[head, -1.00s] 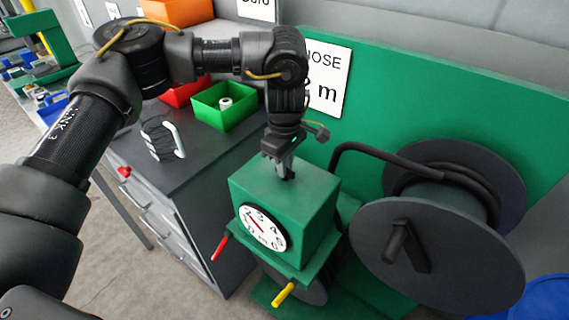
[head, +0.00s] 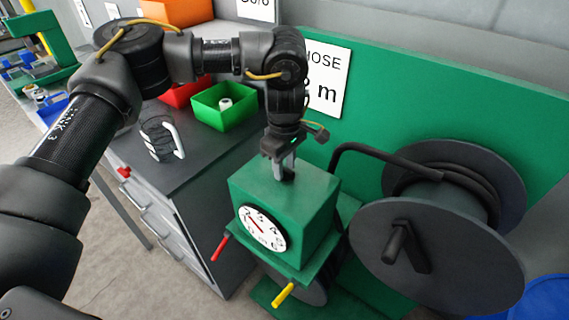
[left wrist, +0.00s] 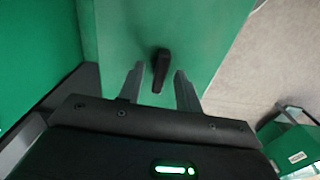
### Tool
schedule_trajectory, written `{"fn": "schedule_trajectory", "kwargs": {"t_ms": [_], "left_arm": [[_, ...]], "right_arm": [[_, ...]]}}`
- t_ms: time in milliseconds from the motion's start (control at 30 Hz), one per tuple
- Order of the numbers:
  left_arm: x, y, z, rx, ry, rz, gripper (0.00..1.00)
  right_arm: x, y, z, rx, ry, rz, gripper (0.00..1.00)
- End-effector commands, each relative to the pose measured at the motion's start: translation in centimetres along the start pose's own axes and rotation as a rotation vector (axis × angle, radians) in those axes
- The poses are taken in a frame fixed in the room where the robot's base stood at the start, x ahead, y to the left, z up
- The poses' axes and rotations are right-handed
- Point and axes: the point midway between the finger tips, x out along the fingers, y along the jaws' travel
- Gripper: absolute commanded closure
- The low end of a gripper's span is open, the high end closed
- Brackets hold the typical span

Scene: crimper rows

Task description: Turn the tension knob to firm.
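The black knob (head: 288,174) stands on top of the green box (head: 310,195). It also shows in the left wrist view (left wrist: 160,70), a narrow dark bar seen between the fingertips. My left gripper (head: 285,164) points down at the knob from above. Its two fingers (left wrist: 160,88) are apart, one on each side of the knob, with gaps visible between them and it. The round white dial (head: 262,228) with a red needle is on the box's front; I cannot read any tension marking. My right gripper is not in view.
A red lever (head: 221,247) and a yellow lever (head: 284,293) stick out below the box. A large dark hose reel (head: 450,245) stands to the right, its hose arching close to the box. A grey drawer cabinet (head: 195,225) with a green bin (head: 224,108) is on the left.

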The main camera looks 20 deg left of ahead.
Motion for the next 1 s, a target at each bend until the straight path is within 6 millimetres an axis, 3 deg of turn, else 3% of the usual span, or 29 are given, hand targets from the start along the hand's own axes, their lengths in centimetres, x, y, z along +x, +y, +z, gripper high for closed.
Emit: {"fn": "schedule_trajectory", "kwargs": {"t_ms": [167, 600, 800, 1000], "left_arm": [[-1.1, 0.1, 0.0, 0.000, 0.002, 0.003, 0.65], [-9.2, 0.1, 0.0, -0.001, 0.002, 0.003, 0.65], [-10.7, 0.1, 0.0, 0.000, 0.001, 0.001, 0.65], [-10.8, 0.0, 0.0, 0.000, 0.000, 0.000, 0.65]], "right_arm": [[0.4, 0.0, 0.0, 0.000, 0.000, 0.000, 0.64], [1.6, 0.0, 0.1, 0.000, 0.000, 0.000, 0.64], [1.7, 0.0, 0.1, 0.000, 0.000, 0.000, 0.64], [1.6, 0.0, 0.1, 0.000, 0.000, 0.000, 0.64]]}}
